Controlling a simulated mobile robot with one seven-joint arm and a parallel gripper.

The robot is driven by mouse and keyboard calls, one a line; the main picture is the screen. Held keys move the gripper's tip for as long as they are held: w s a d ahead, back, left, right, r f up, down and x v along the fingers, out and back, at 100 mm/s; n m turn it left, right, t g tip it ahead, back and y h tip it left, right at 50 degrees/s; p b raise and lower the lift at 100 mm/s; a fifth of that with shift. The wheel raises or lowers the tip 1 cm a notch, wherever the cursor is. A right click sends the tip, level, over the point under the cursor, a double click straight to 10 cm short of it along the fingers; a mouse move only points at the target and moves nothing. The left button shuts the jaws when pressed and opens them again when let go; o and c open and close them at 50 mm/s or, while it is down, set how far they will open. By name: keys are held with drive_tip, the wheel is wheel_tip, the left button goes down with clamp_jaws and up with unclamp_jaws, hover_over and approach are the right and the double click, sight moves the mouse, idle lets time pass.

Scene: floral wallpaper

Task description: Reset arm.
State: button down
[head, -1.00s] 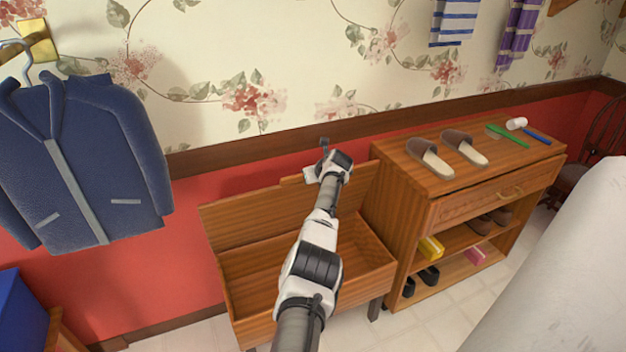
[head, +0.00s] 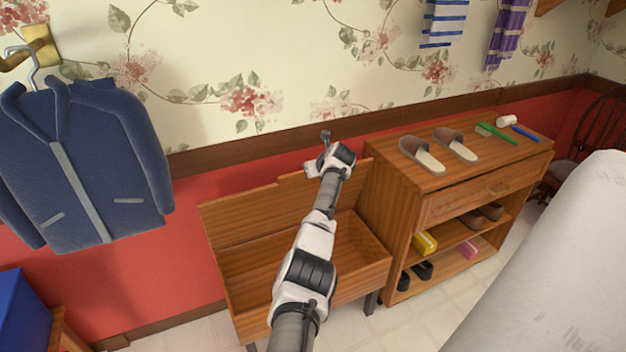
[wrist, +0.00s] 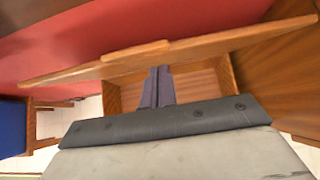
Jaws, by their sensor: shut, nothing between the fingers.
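My arm reaches out over the open wooden bench box (head: 375,275) in the head view. My gripper (head: 325,137) is at its far end, above the raised lid (head: 245,221) and close to the wall. In the wrist view, the gripper's two grey fingers (wrist: 157,87) lie together, shut, with nothing held. The box's wooden edge and part of its inside show beyond them. The wrist housing fills the bottom of that view.
A wooden shoe cabinet (head: 398,215) stands to the right, with slippers (head: 455,146) and a green brush (head: 497,133) on top. A blue jacket (head: 85,165) hangs at the left. A blue box (head: 22,315) is at the lower left. A large white surface (head: 560,260) fills the lower right.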

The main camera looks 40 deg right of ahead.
wheel_tip(320, 180, up, 5)
drive_tip(key=shift+w+r+b, duration=0.1)
drive_tip(key=shift+w+b, duration=0.05)
drive_tip(key=shift+b, duration=0.35)
